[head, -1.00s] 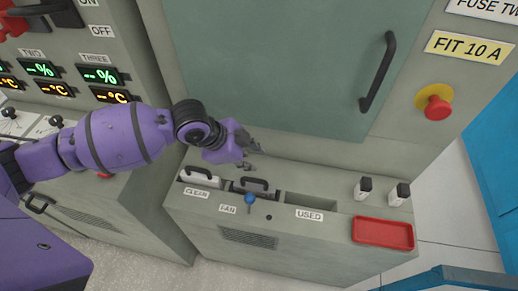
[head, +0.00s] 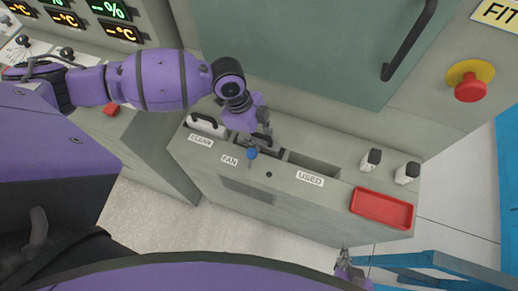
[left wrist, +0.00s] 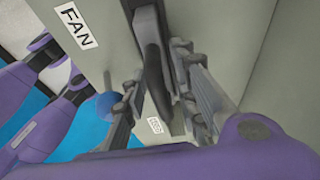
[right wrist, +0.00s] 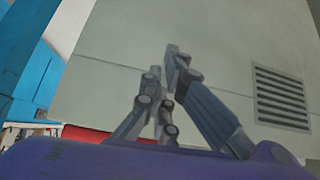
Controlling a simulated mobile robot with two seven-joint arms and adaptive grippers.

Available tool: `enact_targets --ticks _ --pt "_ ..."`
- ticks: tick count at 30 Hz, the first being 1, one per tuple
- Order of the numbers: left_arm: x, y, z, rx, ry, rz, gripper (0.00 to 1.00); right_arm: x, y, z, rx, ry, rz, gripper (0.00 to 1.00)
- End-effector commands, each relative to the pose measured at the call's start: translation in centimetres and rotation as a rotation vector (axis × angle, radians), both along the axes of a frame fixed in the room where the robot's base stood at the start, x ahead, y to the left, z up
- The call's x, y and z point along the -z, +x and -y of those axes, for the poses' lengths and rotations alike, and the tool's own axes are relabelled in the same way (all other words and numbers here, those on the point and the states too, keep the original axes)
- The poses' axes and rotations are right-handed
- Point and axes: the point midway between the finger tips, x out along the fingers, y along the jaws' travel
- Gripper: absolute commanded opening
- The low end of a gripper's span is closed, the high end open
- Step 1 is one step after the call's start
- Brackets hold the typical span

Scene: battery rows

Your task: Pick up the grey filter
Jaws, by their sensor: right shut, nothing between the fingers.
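The grey filter (head: 243,149) sits in the slot labelled FAN, with a dark handle on top. The left gripper (head: 262,138) is just above that slot, partly covering the filter. In the left wrist view the left gripper (left wrist: 160,95) is open, with its fingers apart on either side of the dark handle (left wrist: 150,55). I cannot tell whether they touch it. The right gripper (head: 345,262) is low in front of the cabinet, far from the filter. In the right wrist view the right gripper (right wrist: 165,95) is shut and empty, facing the vented front panel.
A white filter (head: 207,125) stands in the CLEAN slot at the left. The USED slot (head: 313,165) at the right looks empty. A blue knob (head: 252,154) is in front of the FAN slot. A red tray (head: 382,208) and two switches (head: 371,160) are further right.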

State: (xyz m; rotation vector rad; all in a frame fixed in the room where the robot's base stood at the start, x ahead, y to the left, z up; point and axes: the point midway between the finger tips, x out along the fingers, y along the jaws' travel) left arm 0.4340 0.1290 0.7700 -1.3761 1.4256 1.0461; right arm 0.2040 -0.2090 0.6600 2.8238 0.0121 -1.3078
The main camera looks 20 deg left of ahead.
Motion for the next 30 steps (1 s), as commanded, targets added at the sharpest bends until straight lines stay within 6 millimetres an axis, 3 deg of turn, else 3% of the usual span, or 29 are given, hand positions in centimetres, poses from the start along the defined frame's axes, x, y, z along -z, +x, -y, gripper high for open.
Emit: enact_targets --ticks 9,15,30 --pt "0.76 -0.02 0.17 0.000 0.001 0.001 0.27 -0.70 1.08 -0.11 -0.003 0.001 0.023 0.00" --pt "0.75 -0.02 0.15 -0.001 0.001 0.001 0.00 -0.68 1.11 -0.10 -0.003 0.001 0.023 0.00" --pt "0.27 0.06 0.15 -0.001 0.000 0.002 0.00 -0.17 0.17 0.03 0.001 -0.001 0.004 0.00"
